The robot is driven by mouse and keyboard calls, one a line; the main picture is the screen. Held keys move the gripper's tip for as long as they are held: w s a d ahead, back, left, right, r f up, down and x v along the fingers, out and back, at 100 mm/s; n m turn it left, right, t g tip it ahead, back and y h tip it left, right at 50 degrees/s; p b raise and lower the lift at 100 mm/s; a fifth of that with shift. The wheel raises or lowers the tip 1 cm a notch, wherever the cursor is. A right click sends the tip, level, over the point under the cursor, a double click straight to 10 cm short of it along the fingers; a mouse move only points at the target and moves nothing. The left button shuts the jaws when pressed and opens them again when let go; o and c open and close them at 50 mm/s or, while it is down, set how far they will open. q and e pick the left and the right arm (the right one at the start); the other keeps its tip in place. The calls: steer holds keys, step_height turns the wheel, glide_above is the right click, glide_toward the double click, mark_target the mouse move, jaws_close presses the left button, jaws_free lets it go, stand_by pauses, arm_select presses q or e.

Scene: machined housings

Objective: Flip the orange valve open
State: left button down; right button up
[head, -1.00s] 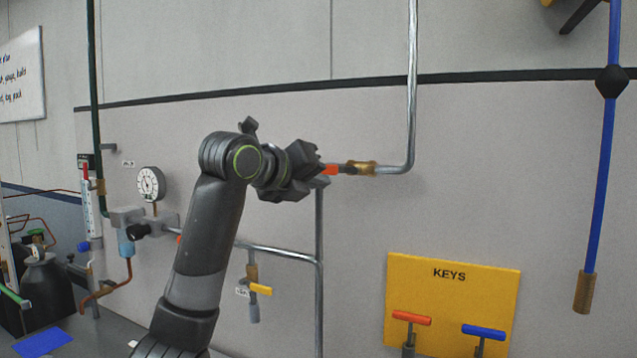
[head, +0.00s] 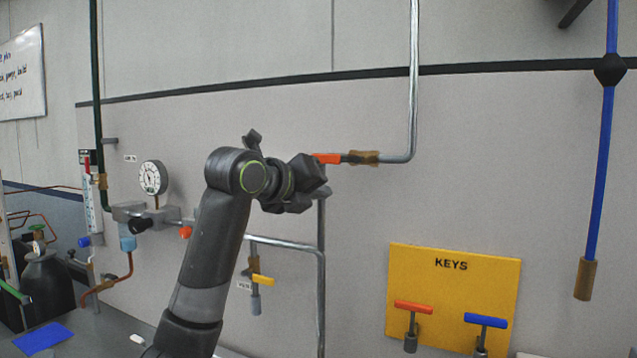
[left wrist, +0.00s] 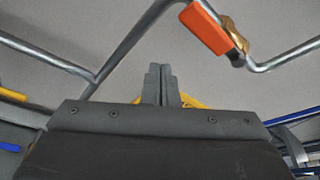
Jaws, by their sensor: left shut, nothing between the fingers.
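The orange valve handle (head: 327,158) lies along the metal pipe near a brass fitting (head: 364,157) on the wall. In the left wrist view the orange handle (left wrist: 206,28) is at the upper right, beyond the fingertips, with the brass body (left wrist: 235,38) beside it. My left gripper (head: 318,180) is just left of and below the handle in the head view; its jaws are mostly hidden there. In the left wrist view my left gripper (left wrist: 160,72) is shut with nothing between its fingers, apart from the handle. My right gripper is not in view.
A yellow KEYS board (head: 453,290) holds a red-orange T-key (head: 413,308) and a blue T-key (head: 486,321). A pressure gauge (head: 153,178) and a small yellow-handled valve (head: 262,280) are to the left. A blue hanging rod (head: 603,170) is at the right. The wall between is clear.

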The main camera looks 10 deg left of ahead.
arm_select(q)
steer(key=s+d+b+v, duration=0.1)
steer(key=d+b+v, duration=0.1)
steer(key=v, duration=0.8)
steer(key=shift+r+b, duration=0.4)
steer(key=shift+b, duration=0.05)
steer(key=shift+w, duration=0.15)
